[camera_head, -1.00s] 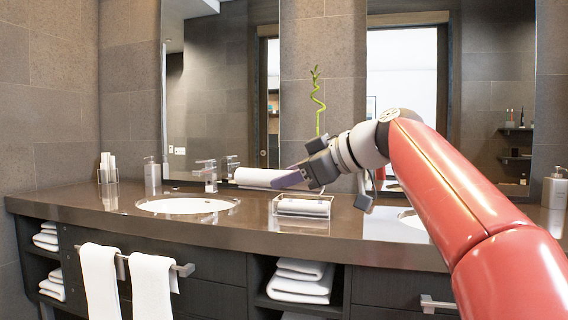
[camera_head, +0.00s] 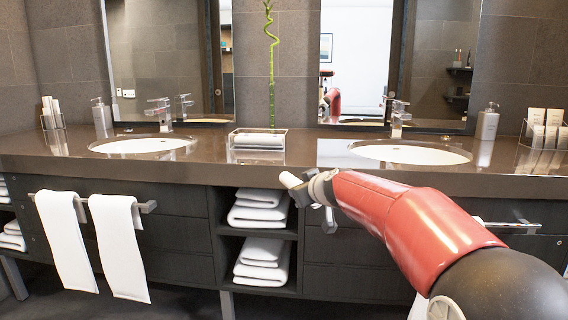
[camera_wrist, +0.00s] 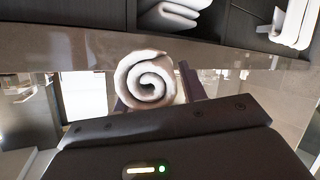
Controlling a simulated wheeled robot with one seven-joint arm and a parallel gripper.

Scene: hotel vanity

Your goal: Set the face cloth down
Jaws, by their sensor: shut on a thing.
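A white rolled face cloth (camera_head: 289,180) is held at the end of my arm, small in the head view. In the wrist view the same roll (camera_wrist: 146,79) shows its spiral end toward the camera. My gripper (camera_head: 306,188) is shut on it, with dark fingers beside the roll in the wrist view (camera_wrist: 155,97). In the head view the gripper and roll appear against the counter's front edge, below and right of the clear tray. Most of the fingers are hidden in the head view.
The brown counter (camera_head: 318,155) has a clear tray (camera_head: 258,145) with white cloth in it, between two sinks (camera_head: 142,146) (camera_head: 412,153). Folded towels (camera_head: 260,210) fill shelves below. Towels (camera_head: 68,240) hang on a left rail. Bare counter lies right of the tray.

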